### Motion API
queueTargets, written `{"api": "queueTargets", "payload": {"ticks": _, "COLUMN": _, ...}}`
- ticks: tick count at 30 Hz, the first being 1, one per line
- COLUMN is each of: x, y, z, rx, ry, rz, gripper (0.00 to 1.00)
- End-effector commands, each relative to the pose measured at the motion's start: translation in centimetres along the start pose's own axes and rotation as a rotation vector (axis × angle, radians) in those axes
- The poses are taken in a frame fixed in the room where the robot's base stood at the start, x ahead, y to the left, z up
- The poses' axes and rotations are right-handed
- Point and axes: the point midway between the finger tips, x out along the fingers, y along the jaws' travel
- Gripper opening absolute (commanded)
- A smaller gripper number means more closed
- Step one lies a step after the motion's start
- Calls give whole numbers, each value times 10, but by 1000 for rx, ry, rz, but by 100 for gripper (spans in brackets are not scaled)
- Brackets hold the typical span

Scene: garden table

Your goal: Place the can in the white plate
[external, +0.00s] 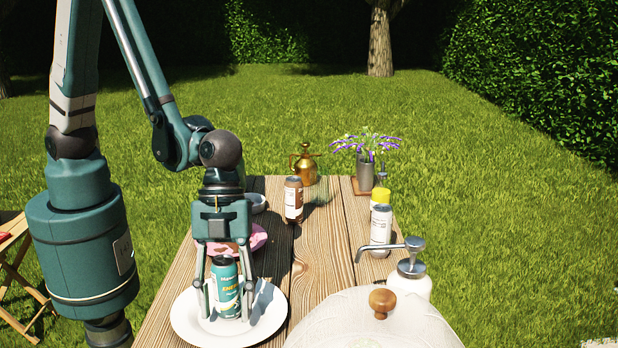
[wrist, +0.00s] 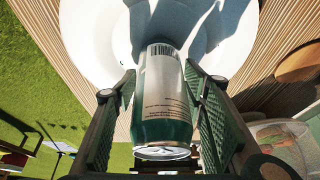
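The can (external: 226,288) is teal with yellow lettering and stands upright on the white plate (external: 184,318) at the near left of the table. The wrist view shows its pale barcode side (wrist: 165,95) and metal end, with part of the white plate (wrist: 90,35) beyond. My gripper (external: 227,308) points down over the plate, one finger on each side of the can. In the wrist view my gripper (wrist: 160,68) shows small gaps between its finger pads and the can, so it is open around it. The can's contact with the plate is partly hidden.
A pink dish (external: 259,238) and grey bowl (external: 257,202) sit just behind my gripper. The table's middle is clear.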

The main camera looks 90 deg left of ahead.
Motion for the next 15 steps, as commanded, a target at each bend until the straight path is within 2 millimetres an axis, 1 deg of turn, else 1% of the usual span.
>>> {"api": "queueTargets", "payload": {"ticks": 15, "x": -3, "y": 0, "z": -1, "rx": 0, "ry": 0, "rz": 0, "gripper": 45}}
